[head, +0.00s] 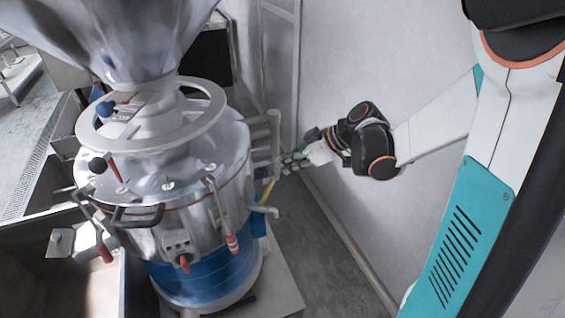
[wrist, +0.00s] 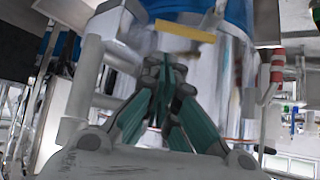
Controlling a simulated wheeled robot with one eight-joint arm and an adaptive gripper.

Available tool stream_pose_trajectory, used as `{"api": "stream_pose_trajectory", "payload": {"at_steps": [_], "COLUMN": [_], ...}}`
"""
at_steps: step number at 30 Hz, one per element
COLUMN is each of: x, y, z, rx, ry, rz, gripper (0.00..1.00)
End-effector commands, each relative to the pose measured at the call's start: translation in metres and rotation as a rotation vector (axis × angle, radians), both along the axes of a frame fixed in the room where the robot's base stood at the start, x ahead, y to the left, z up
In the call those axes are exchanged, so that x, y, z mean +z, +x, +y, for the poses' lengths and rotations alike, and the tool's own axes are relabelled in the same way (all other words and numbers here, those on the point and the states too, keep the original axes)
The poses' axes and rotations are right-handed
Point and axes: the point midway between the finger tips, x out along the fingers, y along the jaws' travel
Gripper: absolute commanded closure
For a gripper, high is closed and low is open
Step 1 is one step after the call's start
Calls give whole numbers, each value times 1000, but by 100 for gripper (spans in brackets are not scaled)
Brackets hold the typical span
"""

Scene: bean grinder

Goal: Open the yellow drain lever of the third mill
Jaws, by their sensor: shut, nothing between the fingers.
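The mill (head: 160,215) is a large steel drum with a blue lower band, standing left of centre in the head view. Its yellow lever (head: 267,191) shows as a thin slanted strip on the drum's right side. In the wrist view the yellow lever (wrist: 185,31) is a flat bar across the top, beyond my fingertips. My gripper (head: 285,163) is at the mill's right side, a little above the lever in the head view. In the wrist view my gripper (wrist: 172,68) has its teal fingers together, with nothing between them. It appears apart from the lever.
Grey pipes (head: 274,135) stand on the mill's right side, close to my gripper; a thick pipe (wrist: 82,90) is left of it in the wrist view. Red-tipped clamp handles (head: 232,243) hang around the drum. A pale wall (head: 350,60) is behind my arm. Open floor (head: 320,255) lies between mill and wall.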

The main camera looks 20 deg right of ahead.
Motion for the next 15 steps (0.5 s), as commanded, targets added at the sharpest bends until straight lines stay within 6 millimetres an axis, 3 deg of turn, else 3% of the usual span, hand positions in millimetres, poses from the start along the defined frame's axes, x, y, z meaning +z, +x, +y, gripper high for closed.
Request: {"api": "stream_pose_trajectory", "payload": {"at_steps": [15], "x": [-55], "y": [39], "z": [44], "rx": [1], "ry": [1], "rz": [2], "gripper": [100]}}
